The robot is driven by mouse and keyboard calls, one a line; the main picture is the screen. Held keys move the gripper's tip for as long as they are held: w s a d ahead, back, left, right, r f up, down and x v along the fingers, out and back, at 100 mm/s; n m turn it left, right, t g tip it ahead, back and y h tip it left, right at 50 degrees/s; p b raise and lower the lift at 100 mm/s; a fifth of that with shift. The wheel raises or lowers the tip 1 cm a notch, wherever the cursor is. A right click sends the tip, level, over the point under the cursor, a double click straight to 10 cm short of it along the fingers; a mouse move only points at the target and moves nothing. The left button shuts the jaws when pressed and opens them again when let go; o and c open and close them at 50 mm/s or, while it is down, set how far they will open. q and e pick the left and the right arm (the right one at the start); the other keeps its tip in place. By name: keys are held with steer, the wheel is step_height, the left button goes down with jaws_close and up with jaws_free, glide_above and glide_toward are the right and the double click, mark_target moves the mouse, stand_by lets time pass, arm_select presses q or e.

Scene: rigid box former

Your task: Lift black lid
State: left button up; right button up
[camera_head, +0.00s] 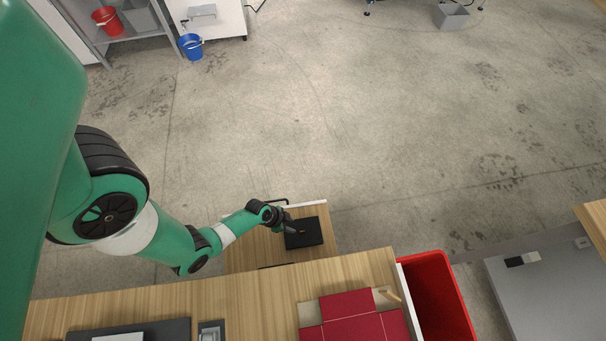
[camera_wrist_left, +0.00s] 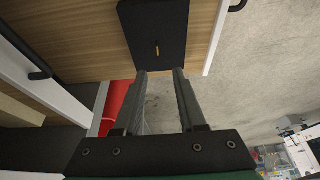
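My left gripper (camera_head: 289,227) is at the lid's left side in the head view. In the left wrist view my left gripper (camera_wrist_left: 161,72) is open and empty. Contact cannot be told. My right gripper is not in view.
The wooden surface (camera_head: 250,252) has a white edge. The wooden table (camera_head: 245,295) in front holds a dark red box blank (camera_head: 352,322). A red bin (camera_head: 436,298) stands at its right. A black handle (camera_wrist_left: 238,5) is near the lid.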

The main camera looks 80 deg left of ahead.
arm_select(q)
steer(key=b, duration=0.5)
glide_above(302, 231)
steer(key=s, duration=0.3)
steer(key=f, duration=0.5)
steer(key=shift+w+a, duration=0.2)
steer(key=shift+a, duration=0.1)
steer(key=shift+w+f, duration=0.3)
steer(key=shift+f, duration=0.1)
steer(key=b+x, duration=0.5)
steer(key=shift+s+d+f, duration=0.2)
steer(key=shift+d, duration=0.05)
steer(key=shift+w+r, duration=0.1)
steer(key=shift+r, duration=0.05)
jaws_close()
